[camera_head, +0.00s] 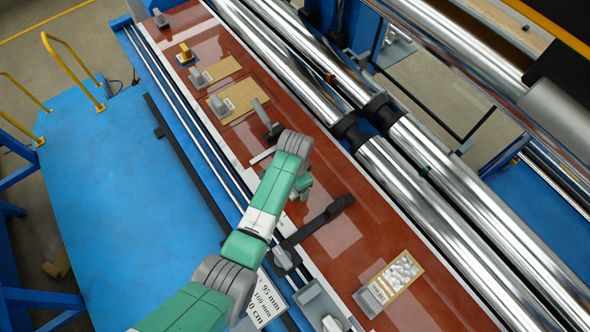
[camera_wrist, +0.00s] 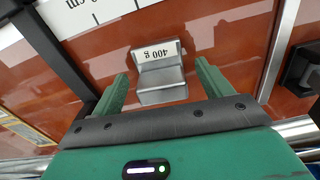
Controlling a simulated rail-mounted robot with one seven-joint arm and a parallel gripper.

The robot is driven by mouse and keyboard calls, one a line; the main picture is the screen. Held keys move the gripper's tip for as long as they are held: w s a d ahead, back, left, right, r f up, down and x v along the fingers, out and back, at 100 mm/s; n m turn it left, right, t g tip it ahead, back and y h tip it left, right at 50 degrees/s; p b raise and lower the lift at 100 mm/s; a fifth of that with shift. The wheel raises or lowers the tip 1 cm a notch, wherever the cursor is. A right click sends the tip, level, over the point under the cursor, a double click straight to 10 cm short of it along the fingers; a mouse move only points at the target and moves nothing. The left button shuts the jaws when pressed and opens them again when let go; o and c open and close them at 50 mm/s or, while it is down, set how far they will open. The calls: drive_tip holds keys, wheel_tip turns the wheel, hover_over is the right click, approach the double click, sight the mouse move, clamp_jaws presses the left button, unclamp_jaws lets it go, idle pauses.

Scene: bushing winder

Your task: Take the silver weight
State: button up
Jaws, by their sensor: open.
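A silver block-shaped weight (camera_wrist: 162,80) with a white "400 g" label sits on the red-brown surface in the wrist view. My gripper (camera_wrist: 161,74) is open, with one green finger on each side of the weight. A gap shows between each finger and the weight, and the gripper does not hold it. In the head view my gripper (camera_head: 303,188) is low over the red-brown table; the arm and gripper largely hide this weight there.
Other grey weights (camera_head: 220,105) and a yellowish one (camera_head: 185,53) stand on the table's far left part. A dark lever-like bar (camera_head: 318,222) lies near my gripper. Shiny rollers (camera_head: 440,190) run along the right.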

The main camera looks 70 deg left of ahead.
drive_tip(key=c, duration=1.3)
drive_tip(key=shift+c, duration=0.2)
drive_tip(key=shift+r, duration=0.15)
drive_tip(key=shift+r, duration=0.2)
wheel_tip(320, 180, up, 3)
drive_tip(key=shift+d+r, duration=0.1)
drive_tip(key=shift+d, duration=0.05)
drive_tip(key=d, duration=1)
drive_tip(key=d+r, duration=0.1)
drive_tip(key=d, duration=0.4)
drive_tip(key=shift+s+d+r+b, duration=0.1)
drive_tip(key=shift+s+d+b, duration=0.2)
drive_tip(key=shift+s+d, duration=0.1)
